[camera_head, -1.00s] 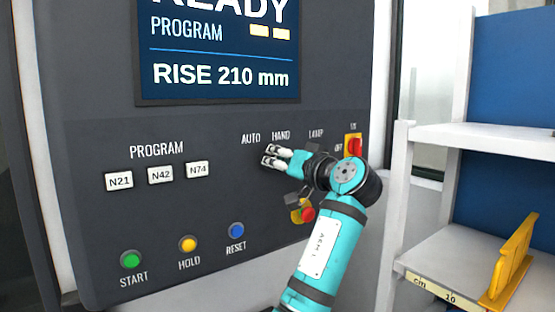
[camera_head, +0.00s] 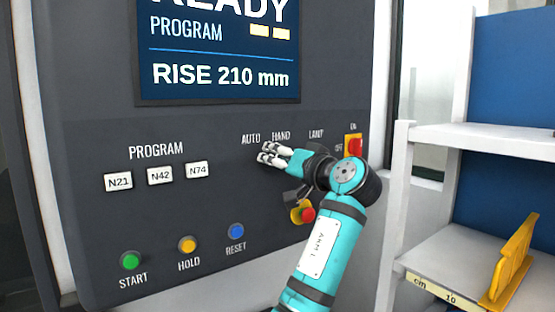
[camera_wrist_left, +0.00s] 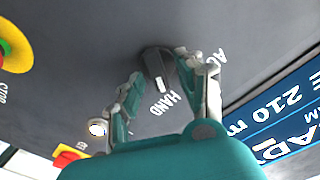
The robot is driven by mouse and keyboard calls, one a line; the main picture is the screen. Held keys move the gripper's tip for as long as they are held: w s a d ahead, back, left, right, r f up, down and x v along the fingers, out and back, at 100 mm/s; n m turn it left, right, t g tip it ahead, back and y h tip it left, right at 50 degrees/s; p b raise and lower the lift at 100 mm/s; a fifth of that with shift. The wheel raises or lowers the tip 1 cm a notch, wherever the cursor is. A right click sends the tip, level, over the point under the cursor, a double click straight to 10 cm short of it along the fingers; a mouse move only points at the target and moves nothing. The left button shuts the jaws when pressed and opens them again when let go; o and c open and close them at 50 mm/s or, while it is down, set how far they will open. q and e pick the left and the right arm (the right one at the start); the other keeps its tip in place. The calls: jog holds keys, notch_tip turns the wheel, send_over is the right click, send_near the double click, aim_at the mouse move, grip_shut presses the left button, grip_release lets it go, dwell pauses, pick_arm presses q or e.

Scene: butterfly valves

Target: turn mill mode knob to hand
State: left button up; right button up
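The mill mode knob (camera_wrist_left: 156,68) is a dark round knob with a raised grip on the grey panel. In the left wrist view its white mark points toward the HAND label (camera_wrist_left: 163,104); the AUTO label is partly hidden by a finger. My left gripper (camera_wrist_left: 162,70) is open, its fingers on either side of the knob with gaps to the raised grip. Whether a fingertip touches the knob's rim I cannot tell. In the head view my left gripper (camera_head: 270,153) is just below AUTO and HAND and hides the knob. My right gripper is not in view.
A red-on-yellow switch (camera_head: 354,146) and a red stop button (camera_head: 307,214) are near my arm. Program buttons (camera_head: 160,175) and the green start button (camera_head: 131,260) are left. A white shelf (camera_head: 470,137) stands right of the panel.

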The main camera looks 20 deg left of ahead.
aim_at(268, 112)
pick_arm(q)
notch_tip(268, 112, up, 10)
jog(key=shift+f, duration=0.1)
dwell(0.4)
dwell(0.4)
